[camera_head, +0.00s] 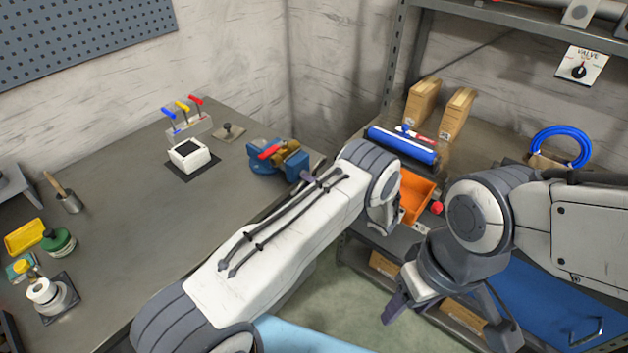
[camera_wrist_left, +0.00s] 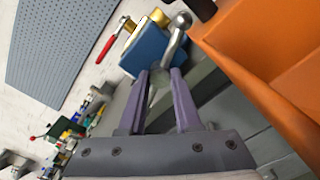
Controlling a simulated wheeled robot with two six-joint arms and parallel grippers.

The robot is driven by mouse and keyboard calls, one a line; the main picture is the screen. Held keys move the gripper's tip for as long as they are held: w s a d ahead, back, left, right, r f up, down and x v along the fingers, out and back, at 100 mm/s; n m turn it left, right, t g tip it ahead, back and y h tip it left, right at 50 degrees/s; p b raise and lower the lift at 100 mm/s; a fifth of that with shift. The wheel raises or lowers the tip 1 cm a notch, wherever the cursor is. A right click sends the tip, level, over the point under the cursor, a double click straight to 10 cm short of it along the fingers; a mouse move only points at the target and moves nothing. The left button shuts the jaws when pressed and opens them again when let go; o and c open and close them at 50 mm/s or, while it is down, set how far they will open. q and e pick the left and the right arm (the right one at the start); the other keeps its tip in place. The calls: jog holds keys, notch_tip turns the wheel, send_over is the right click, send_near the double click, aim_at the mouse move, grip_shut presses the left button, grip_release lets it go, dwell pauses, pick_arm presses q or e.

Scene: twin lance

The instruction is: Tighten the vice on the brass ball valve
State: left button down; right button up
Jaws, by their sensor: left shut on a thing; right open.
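The blue vice (camera_head: 264,163) stands at the right end of the workbench. The brass ball valve (camera_head: 287,147), with its red lever (camera_head: 268,152), sits in its jaws. In the left wrist view the blue vice body (camera_wrist_left: 153,50) is close ahead, with the red lever (camera_wrist_left: 107,48) beyond. My left gripper (camera_wrist_left: 160,73) is shut on the vice's silver handle (camera_wrist_left: 175,42), whose round end sticks out past the fingers. In the head view my arm hides most of that gripper; a purple finger (camera_head: 307,178) shows. My right gripper (camera_head: 445,312) is open and empty, low on the right.
An orange bin (camera_head: 416,193) is on the shelf right of my left wrist; it looms close in the wrist view (camera_wrist_left: 262,45). The bench middle is clear.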

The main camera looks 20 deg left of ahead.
pick_arm(q)
jog(key=shift+f, duration=0.1)
dwell(0.5)
jog(key=shift+n+b, duration=3.8)
jog(key=shift+n, duration=1)
jog(key=c, duration=0.9)
grip_release()
jog(key=shift+d, duration=0.1)
jog(key=o, duration=0.3)
